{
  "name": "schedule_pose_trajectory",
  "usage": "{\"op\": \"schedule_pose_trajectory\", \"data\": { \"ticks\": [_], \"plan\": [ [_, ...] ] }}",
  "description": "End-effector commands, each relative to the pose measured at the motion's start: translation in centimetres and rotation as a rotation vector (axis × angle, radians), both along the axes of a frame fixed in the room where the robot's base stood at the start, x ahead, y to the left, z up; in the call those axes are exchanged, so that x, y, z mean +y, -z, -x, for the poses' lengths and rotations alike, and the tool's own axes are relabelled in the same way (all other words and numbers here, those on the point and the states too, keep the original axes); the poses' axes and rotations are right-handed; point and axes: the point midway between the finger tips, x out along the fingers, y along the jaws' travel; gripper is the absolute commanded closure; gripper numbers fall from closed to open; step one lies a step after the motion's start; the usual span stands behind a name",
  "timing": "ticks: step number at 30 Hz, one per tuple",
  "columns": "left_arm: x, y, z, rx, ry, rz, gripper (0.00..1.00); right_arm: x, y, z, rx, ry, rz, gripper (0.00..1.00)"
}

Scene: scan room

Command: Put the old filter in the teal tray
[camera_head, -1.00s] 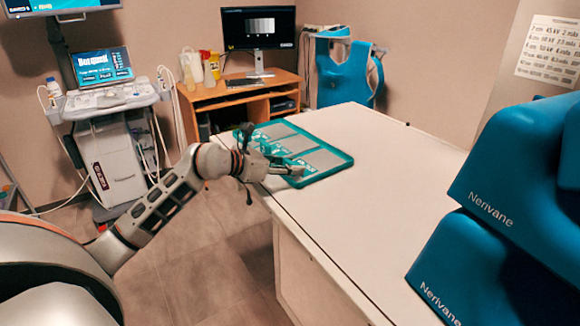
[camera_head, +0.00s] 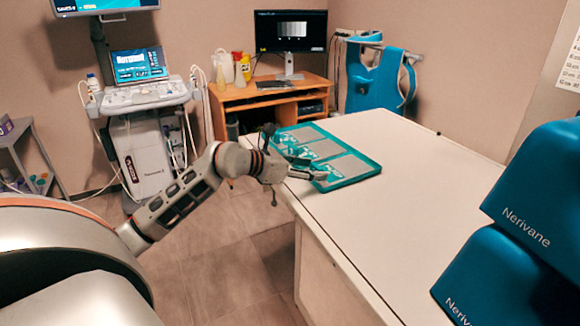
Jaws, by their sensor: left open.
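A flat teal tray (camera_head: 352,181) lies on the white table near its far left corner. Grey panels and white-and-teal printed patches show inside it. My left gripper (camera_head: 314,169) comes in from the left over the tray's near left side. Its fingers are open, and I see nothing held between them. I cannot tell whether the fingertips touch the tray. I cannot pick out the old filter; the gripper hides part of the tray. My right gripper is not in view.
The white table (camera_head: 415,215) is bare between the tray and the blue Nerivane-marked blocks (camera_head: 530,205) at the right. A wooden desk (camera_head: 260,98) with a monitor stands behind. An ultrasound-like cart (camera_head: 145,150) stands at the left on open floor.

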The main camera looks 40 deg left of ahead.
Motion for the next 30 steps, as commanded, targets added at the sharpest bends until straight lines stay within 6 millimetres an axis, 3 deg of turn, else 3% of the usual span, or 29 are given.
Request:
{"op": "schedule_pose_trajectory", "data": {
  "ticks": [6, 15, 30],
  "plan": [
    [1.1, -1.5, 3.5, 0.002, 0.002, -0.004, 0.5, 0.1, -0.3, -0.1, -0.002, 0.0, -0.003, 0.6],
    [2.5, -3.0, 7.0, 0.003, -0.001, 0.001, 0.5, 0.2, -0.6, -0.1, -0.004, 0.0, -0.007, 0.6],
    [2.9, -3.7, 8.3, 0.0, 0.001, 0.0, 0.5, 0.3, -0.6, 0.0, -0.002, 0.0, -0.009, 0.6]
  ]
}}
